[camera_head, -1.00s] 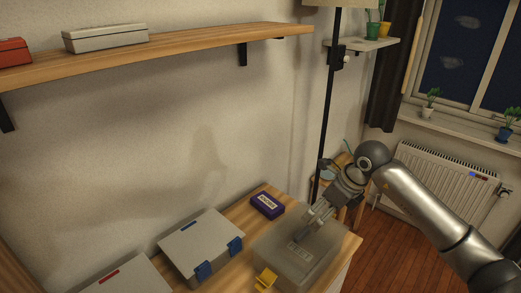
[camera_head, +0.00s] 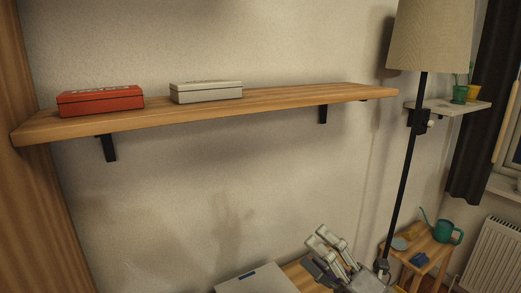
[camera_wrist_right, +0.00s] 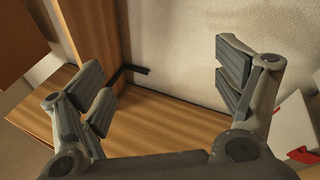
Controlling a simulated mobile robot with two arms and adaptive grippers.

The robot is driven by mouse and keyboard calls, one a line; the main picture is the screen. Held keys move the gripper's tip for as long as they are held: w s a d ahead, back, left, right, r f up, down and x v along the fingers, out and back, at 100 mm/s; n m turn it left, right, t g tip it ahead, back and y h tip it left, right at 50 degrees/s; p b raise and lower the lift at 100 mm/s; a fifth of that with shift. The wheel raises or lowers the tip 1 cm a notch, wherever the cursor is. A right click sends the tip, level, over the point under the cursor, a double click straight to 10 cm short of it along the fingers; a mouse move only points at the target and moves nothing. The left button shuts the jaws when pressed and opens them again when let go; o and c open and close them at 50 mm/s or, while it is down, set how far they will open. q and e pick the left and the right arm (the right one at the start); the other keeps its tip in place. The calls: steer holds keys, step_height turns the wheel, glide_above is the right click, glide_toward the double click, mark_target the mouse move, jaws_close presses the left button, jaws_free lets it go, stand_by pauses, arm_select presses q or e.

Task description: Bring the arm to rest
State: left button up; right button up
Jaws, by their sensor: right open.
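My right gripper (camera_head: 324,242) shows at the bottom of the head view, right of centre, its fingers pointing up and to the left in front of the wall. In the right wrist view its fingers (camera_wrist_right: 165,85) are spread wide with nothing between them. The rest of my right arm is mostly below the frame. My left gripper is in neither view.
A wooden shelf (camera_head: 285,98) holds a red case (camera_head: 100,101) and a pale case (camera_head: 206,93). A grey case lid (camera_head: 258,280) shows low, left of the gripper. A floor lamp (camera_head: 404,165) and small table (camera_head: 426,246) with a watering can (camera_head: 444,230) stand right.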

steer(key=d+f+m+t+h, duration=0.45)
steer(key=d+m+h, duration=0.6)
steer(key=m, duration=0.55)
steer(key=s+d+f+m+g+h, duration=0.25)
steer(key=f+m+h, duration=0.2)
steer(key=f, duration=0.25)
steer(key=s+d+f+m+g+h, duration=0.2)
steer(key=s+f+m+g+h, duration=0.1)
steer(key=f+m, duration=0.25)
steer(key=s+a+f+m+g+y, duration=0.1)
steer(key=s+a+f+m+g, duration=0.15)
steer(key=s+f+g, duration=0.55)
steer(key=s+a+f+m+g+y, duration=0.1)
steer(key=s+a+f+g+y, duration=0.15)
steer(key=s+f, duration=0.65)
steer(key=s+f+g+b, duration=0.1)
steer(key=s+f, duration=0.2)
steer(key=f, duration=1)
steer(key=s+f+g+b, duration=0.1)
steer(key=s+f, duration=0.2)
steer(key=f, duration=0.9)
steer(key=s+d+f+g+b, duration=0.1)
steer(key=s+d+f, duration=0.1)
steer(key=s+f, duration=1.4)
step_height(320, 180, down, 2)
steer(key=shift+s+d+n+h, duration=0.25)
steer(key=shift+d+n+h, duration=0.1)
steer(key=shift+n, duration=0.1)
